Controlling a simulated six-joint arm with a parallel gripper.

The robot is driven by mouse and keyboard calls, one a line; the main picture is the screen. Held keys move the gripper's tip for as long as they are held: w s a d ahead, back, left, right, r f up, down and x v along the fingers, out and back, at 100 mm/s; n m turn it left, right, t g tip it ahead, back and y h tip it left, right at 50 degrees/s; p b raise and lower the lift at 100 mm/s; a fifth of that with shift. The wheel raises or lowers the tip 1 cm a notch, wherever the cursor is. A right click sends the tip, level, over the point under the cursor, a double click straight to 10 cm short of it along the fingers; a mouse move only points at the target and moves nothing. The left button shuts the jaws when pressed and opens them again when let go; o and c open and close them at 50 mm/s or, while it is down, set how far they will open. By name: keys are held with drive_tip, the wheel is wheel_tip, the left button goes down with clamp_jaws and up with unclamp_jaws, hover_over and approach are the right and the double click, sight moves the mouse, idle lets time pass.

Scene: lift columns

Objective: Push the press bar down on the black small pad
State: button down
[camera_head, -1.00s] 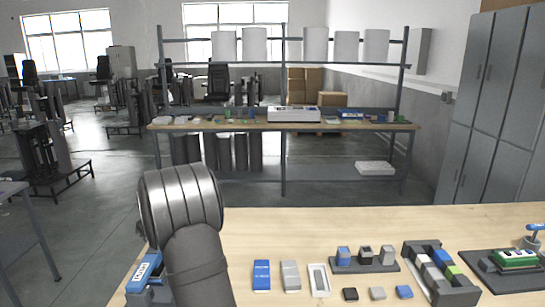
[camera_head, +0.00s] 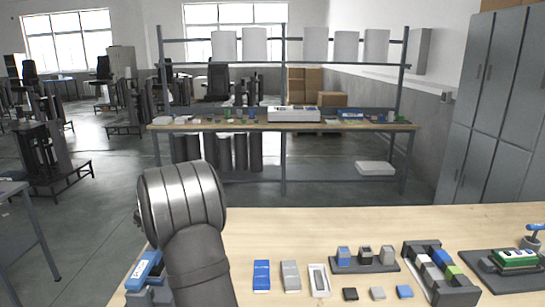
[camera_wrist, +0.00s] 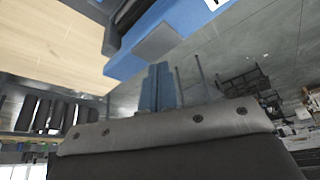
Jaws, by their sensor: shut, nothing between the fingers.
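A blue bar with a white label (camera_head: 147,266) sits on a grey base at the left end of the bench, partly hidden behind my arm. In the wrist view a blue bar (camera_wrist: 187,18) runs diagonally across the top, with a grey square patch on it. My gripper (camera_wrist: 160,72) is shut and empty, its fingertips close to this bar; I cannot tell whether they touch it. In the head view my arm hides the gripper. A small black pad (camera_head: 350,294) lies at the bench front, beside a grey pad (camera_head: 377,293) and a blue pad (camera_head: 404,291).
A blue block (camera_head: 261,275), a grey block (camera_head: 291,276) and a white tray (camera_head: 319,280) lie left of the pads. Behind them stands a dark holder (camera_head: 340,267) with small blocks. A slanted rack (camera_head: 455,293) and a blue-handled fixture (camera_head: 534,232) stand right. The back of the bench is clear.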

drive_tip(key=shift+r, duration=2.65)
drive_tip(key=c, duration=1.3)
unclamp_jaws()
drive_tip(key=o, duration=0.4)
drive_tip(key=shift+s, duration=0.1)
drive_tip(key=o, duration=0.3)
drive_tip(key=shift+s+d+r+m, duration=0.15)
drive_tip(key=shift+s+m, duration=0.1)
drive_tip(key=shift+m, duration=0.05)
drive_tip(key=o, duration=0.6)
drive_tip(key=s+m, duration=0.1)
drive_tip(key=s+d+r+m, duration=0.1)
drive_tip(key=shift+s+d+r+m, duration=0.1)
drive_tip(key=shift+s+d+m, duration=0.05)
drive_tip(key=shift+s+m, duration=0.25)
drive_tip(key=s+d+r+m+t+h, duration=0.1)
drive_tip(key=s+d+r+m, duration=0.1)
drive_tip(key=s+d+m, duration=0.4)
drive_tip(key=w+a+f+m, duration=0.1)
drive_tip(key=a+f+m, duration=0.1)
drive_tip(key=f, duration=0.7)
drive_tip(key=shift+w+a+f, duration=0.25)
drive_tip(key=shift+w+a, duration=0.05)
drive_tip(key=shift+a, duration=0.6)
